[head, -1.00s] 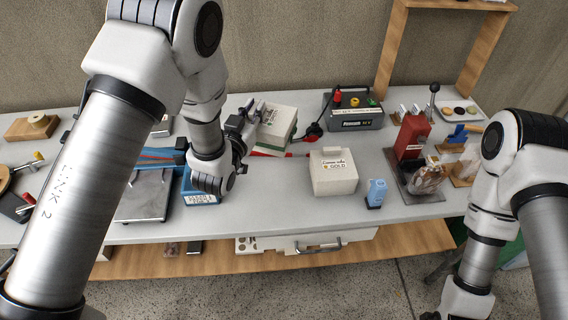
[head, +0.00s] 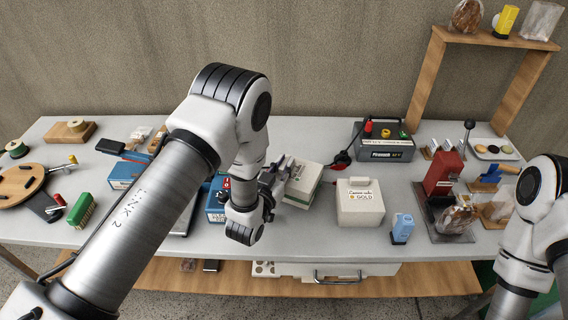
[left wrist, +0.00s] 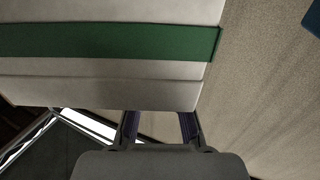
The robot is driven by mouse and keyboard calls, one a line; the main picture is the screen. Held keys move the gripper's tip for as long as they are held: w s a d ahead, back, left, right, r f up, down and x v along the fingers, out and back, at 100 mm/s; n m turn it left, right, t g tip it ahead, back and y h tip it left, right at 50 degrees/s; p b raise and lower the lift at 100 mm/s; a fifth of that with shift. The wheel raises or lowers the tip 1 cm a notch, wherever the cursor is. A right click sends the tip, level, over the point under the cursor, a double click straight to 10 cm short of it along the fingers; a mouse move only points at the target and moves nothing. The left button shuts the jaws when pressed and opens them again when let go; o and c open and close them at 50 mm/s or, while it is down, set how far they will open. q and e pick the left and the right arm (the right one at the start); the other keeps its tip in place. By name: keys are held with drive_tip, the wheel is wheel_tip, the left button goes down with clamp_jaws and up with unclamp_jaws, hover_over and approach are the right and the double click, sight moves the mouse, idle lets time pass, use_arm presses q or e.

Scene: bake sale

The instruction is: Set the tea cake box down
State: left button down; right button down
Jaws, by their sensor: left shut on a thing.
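The tea cake box (head: 303,185), pale with a green band, is held tilted in my left gripper (head: 277,178), just left of a white box with a gold label. The left wrist view shows its pale side and green band (left wrist: 110,43) close up, above my finger tips (left wrist: 160,125). The gripper is shut on the box's left side. I cannot tell whether its underside touches the table; my arm hides part of that area. My right arm shows at the right edge, but its gripper is out of view.
The grey table (head: 320,228) has bare room in front of the boxes. The white gold-labelled box (head: 360,208) stands close on the right. A blue box (head: 216,207) is close on the left. A dark power unit (head: 385,143) stands behind, and a light blue carton (head: 402,228) stands front right.

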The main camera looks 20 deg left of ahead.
use_arm(q)
drive_tip(key=shift+f, duration=0.2)
drive_tip(key=c, duration=1.2)
unclamp_jaws()
drive_tip(key=shift+o, duration=0.3)
drive_tip(key=shift+r, duration=0.2)
drive_tip(key=shift+r+p, duration=0.45)
drive_tip(key=shift+p, duration=0.1)
drive_tip(key=s+a+b, duration=0.1)
drive_tip(key=s+b, duration=0.6)
drive_tip(key=s, duration=0.5)
drive_tip(key=shift+a+b, duration=0.15)
drive_tip(key=shift+b, duration=0.25)
